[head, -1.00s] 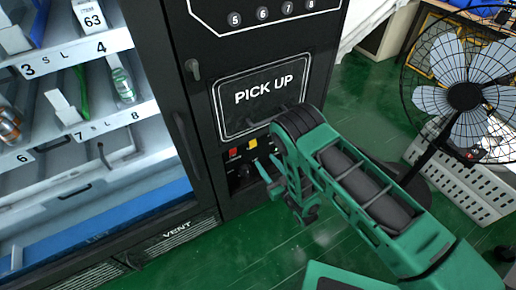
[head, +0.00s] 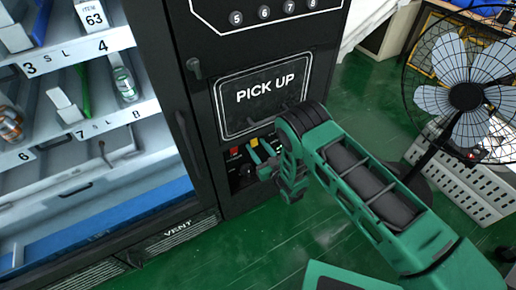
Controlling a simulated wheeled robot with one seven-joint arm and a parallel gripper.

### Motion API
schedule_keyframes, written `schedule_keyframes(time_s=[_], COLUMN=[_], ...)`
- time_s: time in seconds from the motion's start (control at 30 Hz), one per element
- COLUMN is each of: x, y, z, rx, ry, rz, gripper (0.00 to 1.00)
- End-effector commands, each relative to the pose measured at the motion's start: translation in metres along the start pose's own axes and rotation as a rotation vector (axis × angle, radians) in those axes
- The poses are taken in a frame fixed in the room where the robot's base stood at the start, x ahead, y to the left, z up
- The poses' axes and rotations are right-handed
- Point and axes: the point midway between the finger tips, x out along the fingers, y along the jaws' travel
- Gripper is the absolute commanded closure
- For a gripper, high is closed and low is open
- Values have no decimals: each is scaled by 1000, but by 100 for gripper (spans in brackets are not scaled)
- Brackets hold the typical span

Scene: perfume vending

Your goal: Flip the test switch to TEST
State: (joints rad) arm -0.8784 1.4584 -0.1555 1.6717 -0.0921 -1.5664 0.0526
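The black vending machine's small control panel (head: 236,172) sits below the PICK UP door, low on its front. It carries a red button (head: 234,152), an orange button (head: 254,142) and a dark round knob or switch (head: 245,169). Which part is the test switch, and its setting, are too small to read. My green gripper (head: 261,153) is in front of the panel's right part, just below the orange button. Its two fingers look apart with nothing seen between them. Whether they touch the panel cannot be told. My wrist hides the panel's right end.
The PICK UP door (head: 262,95) has a bar handle close above my wrist. The lit display shelves (head: 85,130) are on the left behind the machine's door. A fan (head: 466,95) stands at the right beside a white perforated box (head: 455,185). Green floor (head: 240,250) is clear in front.

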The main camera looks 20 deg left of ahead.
Motion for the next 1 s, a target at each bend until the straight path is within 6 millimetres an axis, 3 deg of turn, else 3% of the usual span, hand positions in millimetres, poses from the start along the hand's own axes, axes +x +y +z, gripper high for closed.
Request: schedule_keyframes(time_s=[0.03,0.13,0.17,0.87,0.9,0.93,1.0], x=[0,0,0,1,1,1,1], y=[0,0,0,0,0,0,0], z=[0,0,0,4,4,4,4], rx=[0,0,0,0,0,0,0], ry=[0,0,0,98,98,98,98], rz=[0,0,0,0,0,0,0], gripper=[69,93,96,96,64,57,55])
